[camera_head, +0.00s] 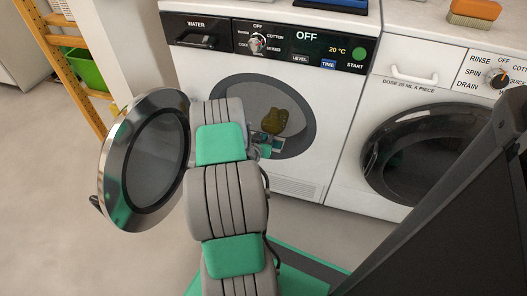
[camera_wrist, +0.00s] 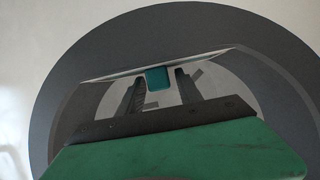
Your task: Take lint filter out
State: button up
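The machine on the left (camera_head: 190,85) has its round door (camera_head: 120,150) swung open to the left. Inside its opening is an olive-brown cloth-like thing (camera_head: 287,115). My gripper (camera_wrist: 160,88) reaches into the lower part of this opening; my arm hides most of it in the head view. In the wrist view its two dark fingers are apart. A small teal block (camera_wrist: 158,78), perhaps the lint filter's grip, shows between them with gaps beside it. Contact cannot be told. The filter's body is not clearly visible.
A second machine (camera_head: 440,100) with a closed round door stands to the right. The open door is close beside my arm. A wooden shelf (camera_head: 62,60) with a green bin (camera_head: 85,68) is at the left. Bare floor (camera_head: 50,200) lies at the lower left.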

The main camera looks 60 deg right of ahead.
grip_shut()
dwell(1.1)
